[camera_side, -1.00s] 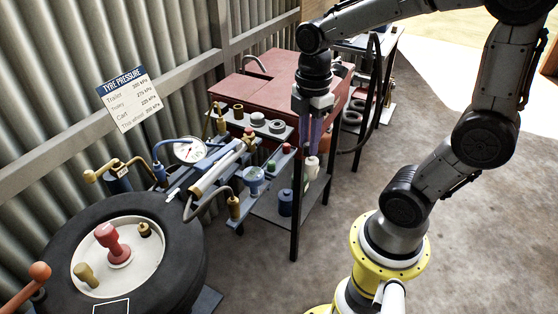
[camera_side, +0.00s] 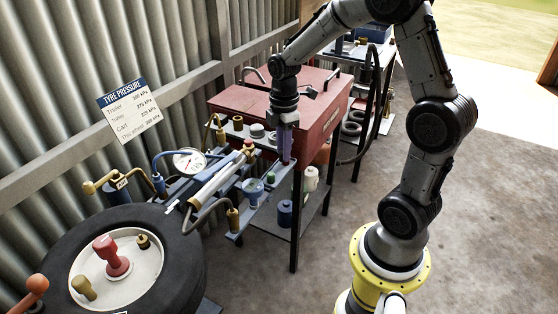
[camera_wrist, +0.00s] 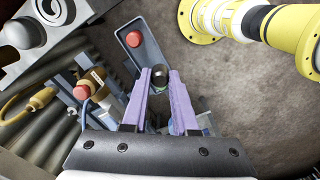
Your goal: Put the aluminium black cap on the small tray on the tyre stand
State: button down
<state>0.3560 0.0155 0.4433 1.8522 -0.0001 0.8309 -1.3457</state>
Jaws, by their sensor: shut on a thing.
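My gripper (camera_wrist: 160,74) is shut on a small dark cap (camera_wrist: 158,71), held between its purple fingertips in the wrist view. In the side view my gripper (camera_side: 285,160) is low, at the far end of the narrow grey-blue small tray (camera_side: 258,205) beside the tyre stand. The tray (camera_wrist: 146,25) also shows in the wrist view, with a red cap (camera_wrist: 133,40) on it and my fingertips over its near part. A green cap (camera_side: 270,178) sits on the tray in the side view. The fingers hide the held cap there, and I cannot tell whether it touches the tray.
A pressure gauge (camera_side: 188,161) and brass-and-steel pipework stand left of the tray. A tyre (camera_side: 180,255) lies at lower left. A rack with several caps (camera_side: 235,130) stands behind, before a red cabinet (camera_side: 325,122). The concrete floor at right is clear.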

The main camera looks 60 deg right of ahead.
aim_at(279, 172)
jog(key=shift+w+d+f, duration=0.15)
jog(key=shift+w+f, duration=0.3)
jog(key=shift+f, duration=0.15)
jog(key=shift+w+d+f, duration=0.1)
jog(key=shift+w+f, duration=0.1)
jog(key=shift+f, duration=0.8)
jog(key=shift+w+d+f, duration=0.1)
jog(key=shift+w+f, duration=0.1)
jog(key=shift+f, duration=0.8)
jog(key=shift+f, duration=0.15)
jog(key=c, duration=0.7)
grip_release()
